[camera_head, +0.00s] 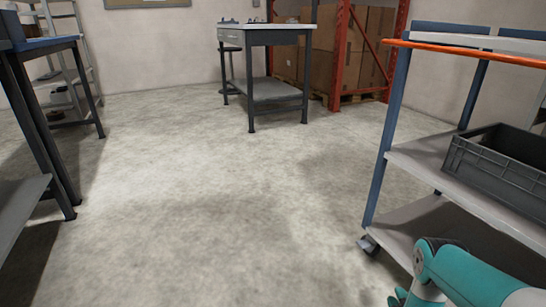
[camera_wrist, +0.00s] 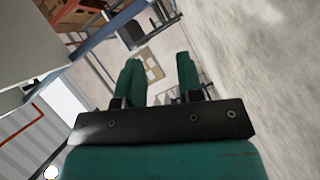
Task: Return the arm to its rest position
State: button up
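In the wrist view my gripper (camera_wrist: 158,78) shows two teal fingers standing apart with a clear gap between them. Nothing is held in the gap; the far wall and furniture show through it. In the head view part of my teal and grey arm (camera_head: 462,277) shows at the bottom right, low in front of the cart. Whether the fingertips show in the head view I cannot tell.
A cart (camera_head: 425,155) with an orange top edge stands at right, close to my arm, with a grey crate (camera_head: 500,165) on its middle shelf. A workbench (camera_head: 265,38) and a red rack (camera_head: 340,50) stand at the back. A table (camera_head: 45,45) is at left. The middle floor is clear.

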jog(key=w+d+r+m+g+h, duration=0.15)
jog(key=w+r+m, duration=0.35)
jog(key=w+r, duration=0.6)
jog(key=w+a+r+m+g+y+p, duration=0.1)
jog(key=a+r+m+g, duration=0.15)
jog(key=a+r, duration=0.65)
jog(key=w+a+r+m+g+y+p, duration=0.1)
jog(key=a+r+g+y, duration=0.3)
jog(key=r, duration=0.8)
jog(key=s+a+r+g+y+p, duration=0.1)
jog(key=s+a+r+g+y, duration=0.15)
jog(key=s+a+r, duration=1.1)
jog(key=s+a+r+n+g, duration=0.1)
jog(key=s+r+n+g, duration=0.3)
jog(key=s, duration=0.8)
jog(key=s+a+r+m+g, duration=0.15)
jog(key=s+r, duration=0.35)
jog(key=s, duration=0.7)
notch_tip(320, 180, up, 38)
jog(key=p, duration=3.8)
jog(key=shift+w+d+n+p, duration=0.2)
jog(key=shift+w+n+p, duration=0.1)
jog(key=shift+w+p, duration=0.1)
